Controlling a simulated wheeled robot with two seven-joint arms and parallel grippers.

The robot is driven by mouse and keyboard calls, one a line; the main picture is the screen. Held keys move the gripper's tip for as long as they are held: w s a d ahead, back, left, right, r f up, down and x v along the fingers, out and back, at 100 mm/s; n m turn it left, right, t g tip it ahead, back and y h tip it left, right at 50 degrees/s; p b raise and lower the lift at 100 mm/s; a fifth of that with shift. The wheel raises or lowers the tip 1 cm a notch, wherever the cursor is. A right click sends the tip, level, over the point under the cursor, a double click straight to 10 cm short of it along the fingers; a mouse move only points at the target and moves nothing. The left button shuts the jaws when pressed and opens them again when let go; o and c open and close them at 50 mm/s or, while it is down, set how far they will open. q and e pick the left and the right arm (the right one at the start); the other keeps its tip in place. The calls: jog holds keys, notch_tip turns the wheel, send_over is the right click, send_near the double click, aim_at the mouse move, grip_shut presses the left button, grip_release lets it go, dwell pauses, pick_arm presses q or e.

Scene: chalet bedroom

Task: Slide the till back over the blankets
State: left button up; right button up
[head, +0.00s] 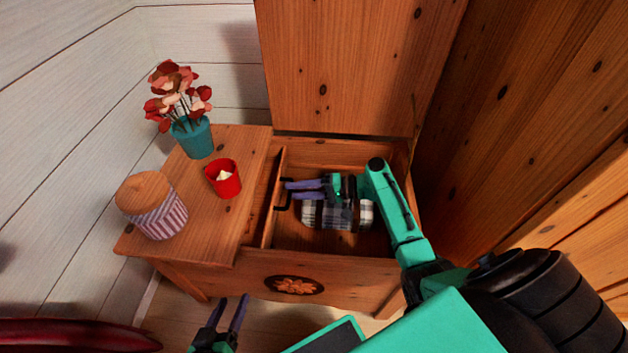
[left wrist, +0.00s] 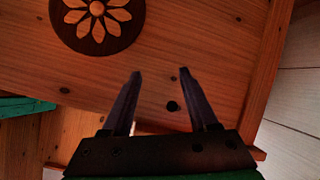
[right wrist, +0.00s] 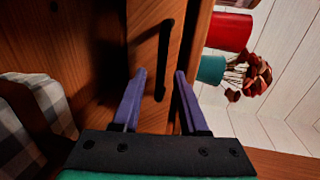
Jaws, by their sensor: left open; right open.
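The till (head: 267,225) is a narrow wooden tray at the left end of the open chest. A black bar handle (head: 281,196) is on its right side wall. Rolled plaid blankets (head: 318,217) lie on the chest floor to the right of the till, partly hidden by my right arm. My right gripper (head: 290,190) is open above the blankets, its fingers pointing left at the handle. In the right wrist view the handle (right wrist: 164,62) stands just beyond the fingertips, with nothing gripped. My left gripper (head: 229,305) is open and empty, low in front of the chest.
The chest's lid (head: 350,65) stands raised behind. On the left wooden top are a striped jar (head: 160,218), a red cup (head: 223,180) and a teal flower pot (head: 193,138). The chest's front panel (left wrist: 200,60) is close before my left gripper. A wooden wall rises at right.

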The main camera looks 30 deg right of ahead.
pick_arm(q)
jog(key=a+g, duration=0.1)
jog(key=a+r+g+y+p, duration=0.1)
jog(key=a+p, duration=0.1)
jog(key=shift+w+a+r+m+g+y, duration=0.2)
jog(key=shift+r+m+g+y, duration=0.1)
jog(key=shift+r+g, duration=0.1)
pick_arm(e)
jog(key=v, duration=1.3)
jog(key=shift+s+d, duration=0.2)
jog(key=shift+d, duration=0.05)
jog(key=shift+o, duration=0.2)
